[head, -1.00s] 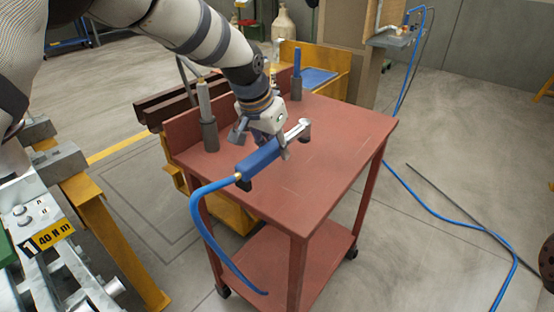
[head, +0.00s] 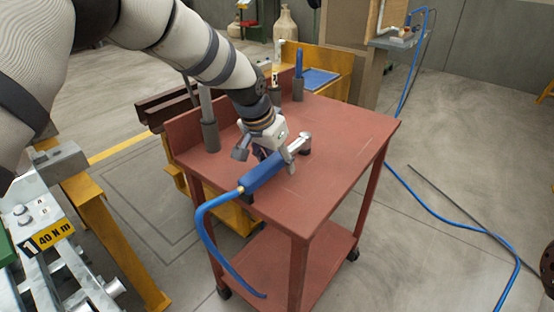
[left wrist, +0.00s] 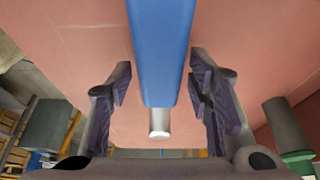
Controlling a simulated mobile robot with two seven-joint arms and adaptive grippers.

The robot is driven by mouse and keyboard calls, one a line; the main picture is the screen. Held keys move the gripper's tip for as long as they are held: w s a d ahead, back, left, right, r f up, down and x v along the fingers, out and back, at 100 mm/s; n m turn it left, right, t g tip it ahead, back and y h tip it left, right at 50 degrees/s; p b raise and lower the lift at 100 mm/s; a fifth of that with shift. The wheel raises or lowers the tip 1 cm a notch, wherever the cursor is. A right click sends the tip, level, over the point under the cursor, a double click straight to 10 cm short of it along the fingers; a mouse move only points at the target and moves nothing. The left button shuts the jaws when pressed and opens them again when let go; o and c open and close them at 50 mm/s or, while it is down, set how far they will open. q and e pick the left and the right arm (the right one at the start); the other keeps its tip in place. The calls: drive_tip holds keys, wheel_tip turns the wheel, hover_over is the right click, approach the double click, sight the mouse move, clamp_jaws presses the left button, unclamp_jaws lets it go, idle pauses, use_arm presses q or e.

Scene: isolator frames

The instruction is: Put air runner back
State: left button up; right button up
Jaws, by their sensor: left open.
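The air runner has a blue body (head: 264,172) and a silver head (head: 298,143), with a blue hose (head: 213,222) from its near end. It lies slantwise at the red cart's top (head: 335,130); whether it rests fully on it is hard to tell. In the left wrist view the blue body (left wrist: 162,55) runs between the open fingers of my left gripper (left wrist: 162,100), with gaps on both sides. My right gripper is not in view.
Dark holders stand at the cart's back: one with a grey tool (head: 206,105), another with a blue tool (head: 298,66). A yellow bench with a blue tray (head: 320,77) is behind. A metal frame (head: 60,262) stands left.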

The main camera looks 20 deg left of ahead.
use_arm(q)
drive_tip(key=p+v, duration=0.2)
drive_tip(key=v, duration=1)
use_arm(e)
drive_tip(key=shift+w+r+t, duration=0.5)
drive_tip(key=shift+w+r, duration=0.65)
